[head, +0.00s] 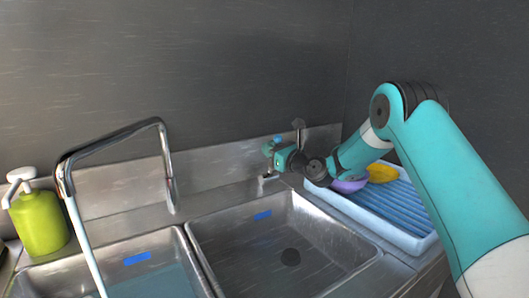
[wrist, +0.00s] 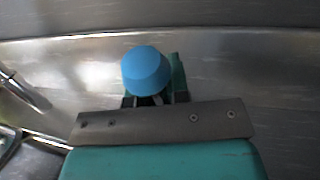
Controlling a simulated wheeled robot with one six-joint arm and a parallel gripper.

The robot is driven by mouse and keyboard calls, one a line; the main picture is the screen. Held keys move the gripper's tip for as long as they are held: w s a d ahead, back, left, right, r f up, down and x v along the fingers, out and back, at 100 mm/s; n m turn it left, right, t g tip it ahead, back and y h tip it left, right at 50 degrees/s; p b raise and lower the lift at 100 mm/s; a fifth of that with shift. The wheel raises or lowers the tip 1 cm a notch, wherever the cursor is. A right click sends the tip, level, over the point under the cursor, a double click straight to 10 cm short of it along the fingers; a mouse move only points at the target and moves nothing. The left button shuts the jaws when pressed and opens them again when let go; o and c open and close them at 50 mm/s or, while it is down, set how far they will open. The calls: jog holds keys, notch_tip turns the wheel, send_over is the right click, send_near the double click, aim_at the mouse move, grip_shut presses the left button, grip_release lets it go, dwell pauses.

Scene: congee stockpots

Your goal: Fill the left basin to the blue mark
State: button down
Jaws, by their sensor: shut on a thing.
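The left basin (head: 192,262) has a blue mark (head: 137,258) on its back wall. Bluish water (head: 160,283) stands in it, and its surface looks lower than the mark. A pale stream (head: 84,245) runs from the tall chrome spout (head: 112,138) down into this basin. My gripper (head: 272,150) is at the back wall behind the right basin, shut on a blue knob (head: 277,140). In the wrist view the blue knob (wrist: 147,70) sits between the jaws (wrist: 152,98). The jaws partly hide what is under the knob.
A green soap bottle (head: 40,222) stands at the far left. A pale blue rack (head: 400,232) with purple (head: 350,185) and yellow (head: 382,173) dishes lies under my arm.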

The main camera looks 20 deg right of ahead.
jog(key=c, duration=1.1)
grip_release()
jog(key=b+v, duration=0.6)
jog(key=v, duration=1.1)
jog(key=shift+s+d, duration=0.2)
